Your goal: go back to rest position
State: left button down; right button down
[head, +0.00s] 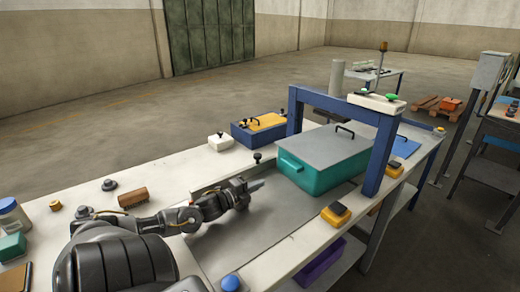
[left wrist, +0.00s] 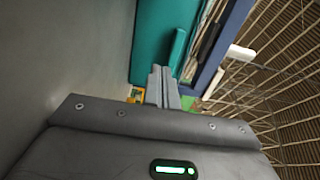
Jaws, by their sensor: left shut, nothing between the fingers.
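My left gripper (head: 257,185) is stretched out over the grey recessed strip of the white bench (head: 85,222). Its fingers are together and hold nothing. It points at the teal box (head: 318,180) with a grey lid, which stands under the blue gantry (head: 378,160); a small gap shows between fingertips and box. In the left wrist view the shut fingers (left wrist: 162,85) show in front of the teal box (left wrist: 152,45) and its handle. My right gripper is not in view.
A blue box with a yellow lid (head: 262,122) and a small white box (head: 221,141) stand behind my arm. A brown cylinder (head: 133,197) and dark knob (head: 109,185) lie to the left. A blue button (head: 230,283) and yellow-black switch (head: 336,213) are on the front edge.

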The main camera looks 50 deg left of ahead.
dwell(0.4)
pick_arm(q)
jog(key=w, duration=0.8)
jog(key=shift+w+r+p, duration=0.15)
jog(key=shift+w+p, duration=0.25)
jog(key=w, duration=0.2)
jog(key=w+b, duration=0.1)
jog(key=w, duration=0.2)
jog(key=shift+w+d+f, duration=0.2)
jog(key=shift+w+d, duration=0.1)
jog(key=shift+d, duration=0.05)
jog(key=shift+s+a+r, duration=0.1)
jog(key=shift+s, duration=0.05)
jog(key=shift+s, duration=0.1)
